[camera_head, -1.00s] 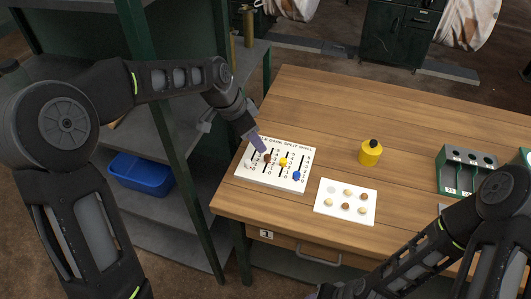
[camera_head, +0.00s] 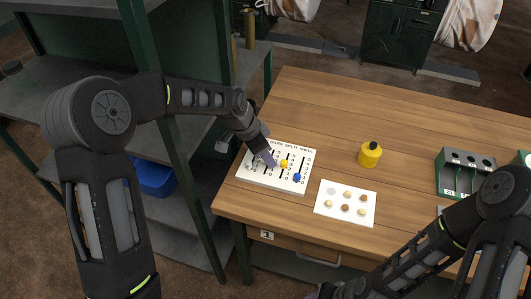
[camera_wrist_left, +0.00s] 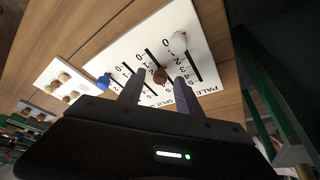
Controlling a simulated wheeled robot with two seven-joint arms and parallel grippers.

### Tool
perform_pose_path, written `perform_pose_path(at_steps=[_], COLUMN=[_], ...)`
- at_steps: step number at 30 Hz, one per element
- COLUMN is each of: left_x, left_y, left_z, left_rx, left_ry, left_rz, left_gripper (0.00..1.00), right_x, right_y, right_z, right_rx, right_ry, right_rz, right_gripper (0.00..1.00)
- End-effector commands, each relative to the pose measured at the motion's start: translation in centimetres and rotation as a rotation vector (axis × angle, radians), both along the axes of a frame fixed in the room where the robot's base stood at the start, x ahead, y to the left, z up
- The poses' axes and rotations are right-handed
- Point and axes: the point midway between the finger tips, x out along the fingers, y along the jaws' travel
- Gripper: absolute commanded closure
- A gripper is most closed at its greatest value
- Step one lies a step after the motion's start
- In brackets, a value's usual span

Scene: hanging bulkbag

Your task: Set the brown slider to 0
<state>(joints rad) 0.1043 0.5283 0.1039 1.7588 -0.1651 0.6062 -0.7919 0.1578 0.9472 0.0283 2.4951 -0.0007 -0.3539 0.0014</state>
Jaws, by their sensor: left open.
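The white slider board (camera_head: 262,184) lies on the table's left end. The brown slider knob (camera_wrist_left: 160,76) is part-way along its slot in the left wrist view; its exact number is unclear. My left gripper (camera_head: 271,160) is open over the board and hides the brown knob in the head view. In the wrist view its fingers (camera_wrist_left: 160,82) stand on either side of the brown knob. The white knob (camera_wrist_left: 180,40) is near its 0 end. The yellow knob (camera_head: 284,163) and blue knob (camera_head: 297,177) are to the right.
A white card (camera_head: 345,222) with several round pieces lies right of the board. A yellow container (camera_head: 370,154) with a black top stands behind it. A green rack (camera_head: 448,178) is farther right. A green shelf post (camera_head: 188,165) stands left of the table.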

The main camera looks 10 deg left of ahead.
Motion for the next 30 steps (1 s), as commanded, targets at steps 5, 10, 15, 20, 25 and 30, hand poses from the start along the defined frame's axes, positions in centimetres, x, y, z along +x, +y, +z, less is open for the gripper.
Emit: perform_pose_path(at_steps=[5, 10, 15, 20, 25, 30], left_x=[0.02, 0.01, 0.01, 0.01, 0.01, 0.02], left_y=[0.01, 0.00, 0.00, 0.01, 0.01, 0.02], left_z=[0.02, 0.04, 0.04, 0.05, 0.05, 0.06], left_rx=[0.000, 0.000, 0.000, 0.001, 0.001, 0.001], left_ry=[0.000, 0.000, 0.000, -0.001, -0.001, -0.001], left_rz=[0.000, 0.000, 0.000, 0.000, 0.000, 0.000], left_gripper=[0.60, 0.74, 0.88, 1.00, 1.00, 1.00], right_x=[-0.01, -0.01, -0.01, -0.01, -0.01, -0.01], right_y=[0.00, 0.00, 0.00, 0.00, 0.00, 0.00], right_z=[-0.02, -0.02, -0.02, -0.02, -0.02, -0.02], right_rx=[0.000, 0.000, 0.000, 0.000, 0.000, 0.000], right_ry=[0.000, 0.000, 0.000, 0.000, 0.000, 0.000], right_rz=[0.000, 0.000, 0.000, 0.000, 0.000, 0.000], right_gripper=[0.59, 0.59, 0.59, 0.59, 0.59, 0.59])
